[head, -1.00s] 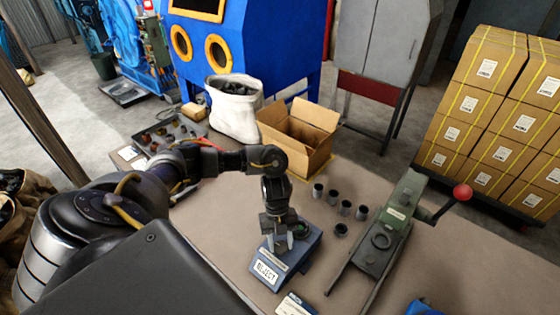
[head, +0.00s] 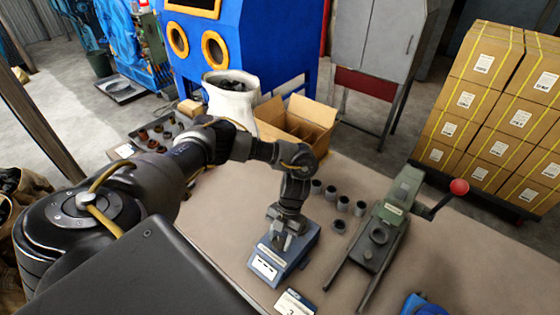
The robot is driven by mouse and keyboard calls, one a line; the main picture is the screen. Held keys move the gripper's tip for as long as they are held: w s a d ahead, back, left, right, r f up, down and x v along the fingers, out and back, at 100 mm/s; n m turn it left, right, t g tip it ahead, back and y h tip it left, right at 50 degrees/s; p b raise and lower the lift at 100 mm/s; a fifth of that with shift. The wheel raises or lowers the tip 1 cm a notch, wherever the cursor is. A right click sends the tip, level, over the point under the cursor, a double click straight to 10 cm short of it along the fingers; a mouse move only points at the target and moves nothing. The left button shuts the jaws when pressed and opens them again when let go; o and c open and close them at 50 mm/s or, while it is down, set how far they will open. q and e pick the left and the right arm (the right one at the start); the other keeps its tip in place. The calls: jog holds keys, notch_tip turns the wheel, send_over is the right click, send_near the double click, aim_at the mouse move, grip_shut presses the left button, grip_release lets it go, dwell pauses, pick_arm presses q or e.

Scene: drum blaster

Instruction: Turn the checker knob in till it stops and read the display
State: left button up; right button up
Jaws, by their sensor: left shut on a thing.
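The checker is a small blue box (head: 294,262) on the bench, lower middle of the head view. Its white display (head: 266,267) faces me and shows short dark dashes. My left gripper (head: 281,243) points down at the top of the checker, just behind the display. Its fingers are shut on what appears to be the checker knob, which they and the wrist mostly hide. My right gripper is not in view.
Several dark cylinders (head: 343,204) stand behind the checker. A green lever press (head: 399,205) with a red ball handle stands right. A white card (head: 294,302) lies in front. An open cardboard box (head: 297,120) is at the back. Bare bench (head: 450,255) lies right.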

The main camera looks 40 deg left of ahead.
pick_arm(q)
jog(key=shift+m, duration=0.4)
jog(key=o, duration=1)
jog(key=v, duration=0.3)
jog(key=b+v, duration=0.1)
jog(key=v, duration=0.6)
jog(key=shift+w+d+r+b, duration=0.2)
jog(key=shift+r+b, duration=0.1)
jog(key=shift+r, duration=0.05)
jog(key=shift+c, duration=0.2)
